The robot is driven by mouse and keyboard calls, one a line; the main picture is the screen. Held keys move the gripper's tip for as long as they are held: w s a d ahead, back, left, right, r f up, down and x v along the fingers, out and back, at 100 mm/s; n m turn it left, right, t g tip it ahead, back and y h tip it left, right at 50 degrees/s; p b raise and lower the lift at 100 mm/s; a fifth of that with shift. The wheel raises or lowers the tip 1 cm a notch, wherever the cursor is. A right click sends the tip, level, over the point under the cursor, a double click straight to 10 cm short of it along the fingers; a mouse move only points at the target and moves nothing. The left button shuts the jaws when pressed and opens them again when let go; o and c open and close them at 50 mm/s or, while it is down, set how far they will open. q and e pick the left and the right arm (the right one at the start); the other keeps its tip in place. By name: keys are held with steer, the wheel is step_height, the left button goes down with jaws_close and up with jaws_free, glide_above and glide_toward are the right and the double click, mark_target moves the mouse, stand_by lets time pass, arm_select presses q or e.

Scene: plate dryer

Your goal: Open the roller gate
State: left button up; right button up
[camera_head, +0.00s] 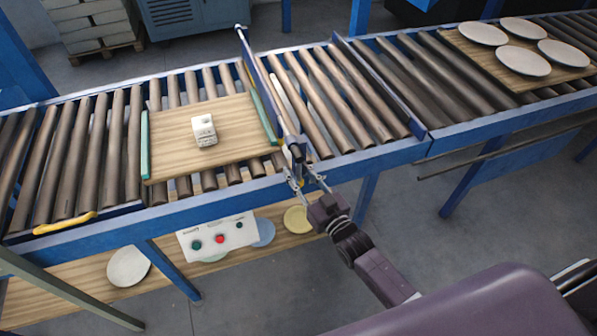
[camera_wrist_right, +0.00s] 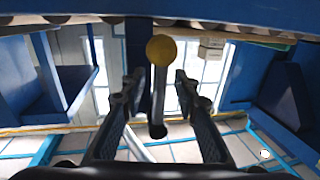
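The roller gate (camera_head: 262,85) appears as a thin blue bar lying across the roller conveyor, just right of the wooden board. A dark post stands at its near end by the conveyor's front rail. My right gripper (camera_head: 306,181) is at that front rail, just below the post. In the right wrist view, my right gripper (camera_wrist_right: 158,84) has its two fingers spread. A grey lever with a round yellow knob (camera_wrist_right: 161,50) stands between them, with visible gaps on both sides. My left gripper is not in view.
A wooden board (camera_head: 170,160) with a small white device (camera_head: 203,130) lies on the rollers left of the gate. A second blue bar (camera_head: 385,88) crosses the rollers further right. A control box (camera_head: 217,238) hangs below the front rail. Plates (camera_head: 525,60) rest on a board at right.

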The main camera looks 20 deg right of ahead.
steer(key=c, duration=0.7)
jaws_close()
